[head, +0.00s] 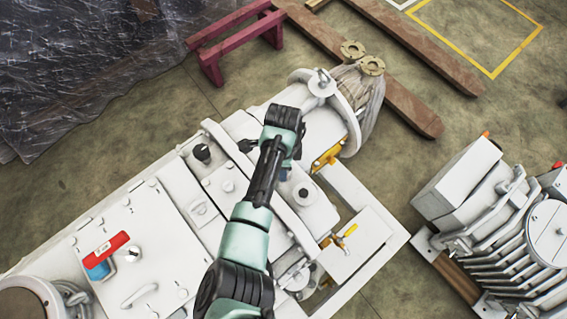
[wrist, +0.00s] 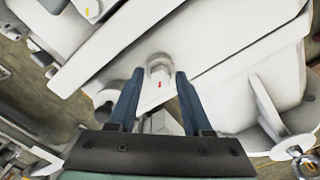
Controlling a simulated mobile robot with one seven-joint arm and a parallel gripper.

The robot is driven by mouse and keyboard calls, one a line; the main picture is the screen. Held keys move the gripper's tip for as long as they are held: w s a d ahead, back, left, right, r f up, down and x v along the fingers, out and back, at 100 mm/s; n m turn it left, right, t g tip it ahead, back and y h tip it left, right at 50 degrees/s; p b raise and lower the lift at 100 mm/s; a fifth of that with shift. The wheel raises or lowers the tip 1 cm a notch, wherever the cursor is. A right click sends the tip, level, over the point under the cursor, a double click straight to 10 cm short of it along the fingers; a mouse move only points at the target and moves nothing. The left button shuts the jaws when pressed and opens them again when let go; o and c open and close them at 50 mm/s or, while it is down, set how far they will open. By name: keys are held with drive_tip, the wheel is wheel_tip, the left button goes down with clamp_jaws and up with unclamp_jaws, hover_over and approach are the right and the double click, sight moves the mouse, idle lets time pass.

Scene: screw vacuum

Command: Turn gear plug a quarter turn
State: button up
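A small pale plug with a red mark, which looks like the gear plug (wrist: 160,72), stands on a white machine surface in the wrist view. It lies just ahead of my gripper (wrist: 157,82), between the lines of its two dark blue fingers. The fingers are apart, with nothing held between them. I cannot tell whether either fingertip touches the plug. In the head view my arm reaches over the middle of the large white machine (head: 150,245). I cannot pick the plug out there; the arm may hide it.
A red handle (head: 105,250) is on the machine's left panel. A finned machine (head: 510,235) stands at right. A maroon stand (head: 236,42) and brown beams lie behind on open floor.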

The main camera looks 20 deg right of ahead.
drive_tip(key=shift+o, duration=0.6)
wheel_tip(320, 180, up, 13)
drive_tip(key=shift+b, duration=0.45)
